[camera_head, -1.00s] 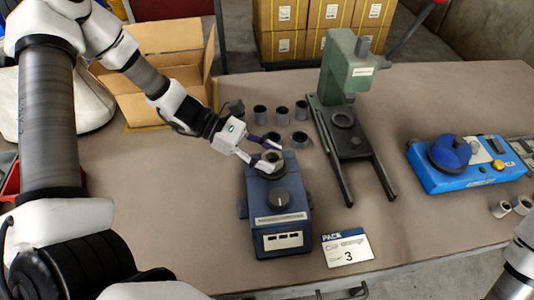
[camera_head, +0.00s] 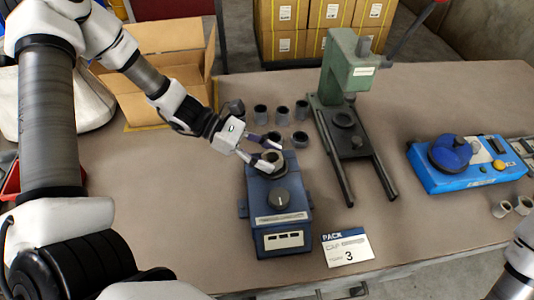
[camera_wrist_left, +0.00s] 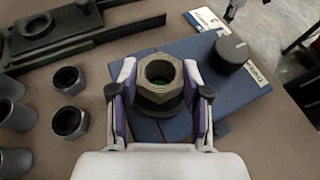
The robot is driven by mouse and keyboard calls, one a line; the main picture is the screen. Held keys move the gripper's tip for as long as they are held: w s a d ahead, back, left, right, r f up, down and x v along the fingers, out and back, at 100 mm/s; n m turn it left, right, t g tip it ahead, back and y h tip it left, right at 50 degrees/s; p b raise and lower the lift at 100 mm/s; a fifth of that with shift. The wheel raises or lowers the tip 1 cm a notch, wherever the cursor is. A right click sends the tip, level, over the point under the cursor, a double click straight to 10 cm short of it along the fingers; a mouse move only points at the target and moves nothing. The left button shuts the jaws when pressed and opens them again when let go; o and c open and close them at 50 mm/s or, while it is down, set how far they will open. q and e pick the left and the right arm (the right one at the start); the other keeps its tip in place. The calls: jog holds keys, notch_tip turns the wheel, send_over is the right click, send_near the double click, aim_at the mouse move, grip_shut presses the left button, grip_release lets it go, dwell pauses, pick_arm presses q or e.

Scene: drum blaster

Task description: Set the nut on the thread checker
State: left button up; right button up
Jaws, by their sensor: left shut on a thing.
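The thread checker (camera_head: 272,218) is a dark blue box with a dark knob and a small display on its front, standing on the bench. It also shows in the left wrist view (camera_wrist_left: 190,60). A dark hexagonal nut (camera_wrist_left: 161,97) sits flat and upright over the round seat at its far end. My left gripper (camera_head: 270,153) is shut on the nut, one finger on each side, in the left wrist view (camera_wrist_left: 160,88). Whether the nut touches the seat is hard to tell. My right gripper is out of view; only part of that arm shows at bottom right.
Several dark nuts (camera_head: 281,114) stand behind the checker. A green press (camera_head: 347,70) stands to its right, with a card (camera_head: 346,247) in front. A blue device (camera_head: 467,165) is farther right. An open carton (camera_head: 170,50) is at back left. Bare bench lies between.

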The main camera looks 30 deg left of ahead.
aim_at(263, 155)
pick_arm(q)
jog(key=shift+f+b, duration=0.5)
jog(key=shift+f, duration=0.05)
jog(key=o, duration=1.1)
jog(key=shift+c, duration=0.2)
jog(key=p+v, duration=0.1)
jog(key=p, duration=0.1)
jog(key=p+v, duration=0.1)
jog(key=p, duration=0.1)
jog(key=shift+a+r, duration=0.25)
jog(key=shift+r, duration=0.15)
jog(key=p+v, duration=0.2)
jog(key=p, duration=0.1)
jog(key=shift+s+a+r, duration=0.1)
jog(key=shift+a+r, duration=0.05)
jog(key=shift+a, duration=0.1)
jog(key=p+v, duration=0.3)
jog(key=p, duration=0.1)
jog(key=p+v, duration=0.1)
jog(key=v, duration=0.1)
jog(key=shift+s+a+p, duration=0.15)
jog(key=shift+a+p, duration=0.25)
jog(key=shift+a, duration=0.05)
